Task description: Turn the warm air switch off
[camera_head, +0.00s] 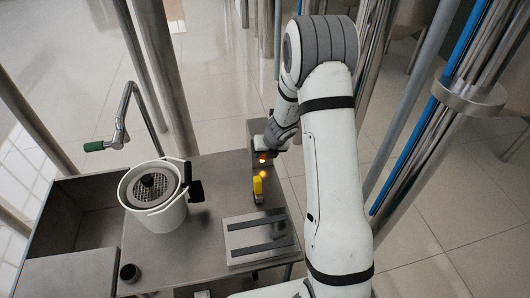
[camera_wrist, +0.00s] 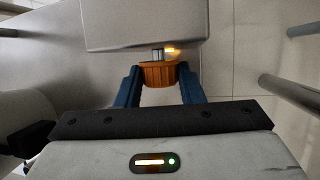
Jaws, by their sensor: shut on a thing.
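The warm air switch is an orange ridged knob (camera_wrist: 158,76) on the front of a grey metal box (camera_wrist: 145,22). My gripper (camera_wrist: 158,70) has its two blue fingers on either side of the knob and is shut on it. A short metal shaft shows between the knob and the box, with a small orange glow beside it. I cannot tell which position the switch is in.
A metal table (camera_head: 225,187) holds a white bucket (camera_head: 158,218), a yellow object (camera_head: 257,187) and a slotted plate (camera_head: 262,236). A sink (camera_head: 75,215) and a tap with a green handle (camera_head: 95,146) are at left. Metal posts (camera_head: 400,110) stand at right.

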